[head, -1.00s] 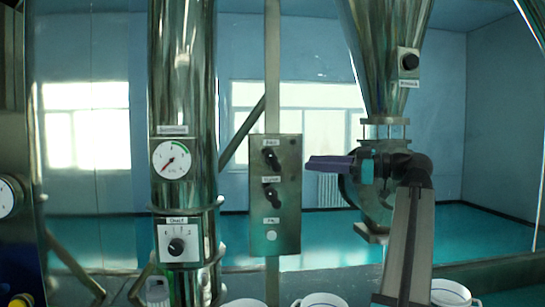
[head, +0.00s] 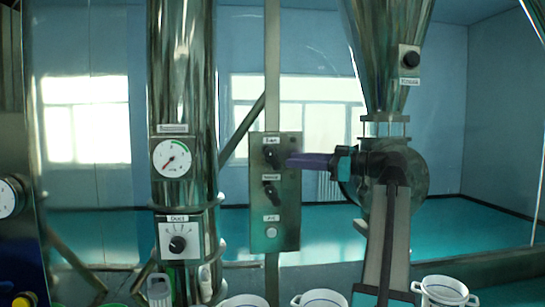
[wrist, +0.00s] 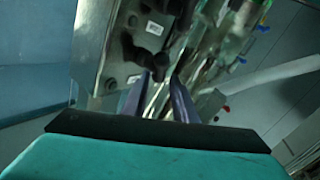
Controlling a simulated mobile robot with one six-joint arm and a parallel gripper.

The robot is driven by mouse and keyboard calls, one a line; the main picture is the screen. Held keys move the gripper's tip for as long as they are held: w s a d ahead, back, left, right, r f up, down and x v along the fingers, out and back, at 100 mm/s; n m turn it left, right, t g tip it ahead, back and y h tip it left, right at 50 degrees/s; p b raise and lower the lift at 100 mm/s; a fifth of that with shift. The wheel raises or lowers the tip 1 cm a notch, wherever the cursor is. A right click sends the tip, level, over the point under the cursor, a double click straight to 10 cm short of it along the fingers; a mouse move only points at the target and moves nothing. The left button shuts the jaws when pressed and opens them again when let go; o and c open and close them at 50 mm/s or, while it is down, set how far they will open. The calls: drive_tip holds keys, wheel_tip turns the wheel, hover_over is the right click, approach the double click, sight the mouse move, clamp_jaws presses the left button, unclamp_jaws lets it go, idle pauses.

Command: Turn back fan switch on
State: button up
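A narrow metal control panel (head: 288,215) hangs in the middle of the head view. Its top dark rotary switch (head: 272,156) sits under a small label that seems to read "Fan". A second dark switch (head: 270,192) sits below it, and a pale round button (head: 271,233) is at the bottom. My gripper (head: 290,160) comes from the right, its purple fingers level with the top switch and close to it. In the wrist view the two fingers (wrist: 160,78) stand apart, with a dark knob (wrist: 148,58) just beyond their tips. I cannot tell whether they touch it.
A shiny vertical duct with a gauge (head: 172,158) and a "Duct" dial (head: 178,240) stands left of the panel. A steel hopper (head: 385,60) with its own knob (head: 410,58) is behind my arm.

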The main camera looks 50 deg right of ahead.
sight(273, 159)
drive_tip(key=p+x, duration=0.2)
drive_tip(key=x, duration=0.6)
drive_tip(key=shift+w+f, duration=0.1)
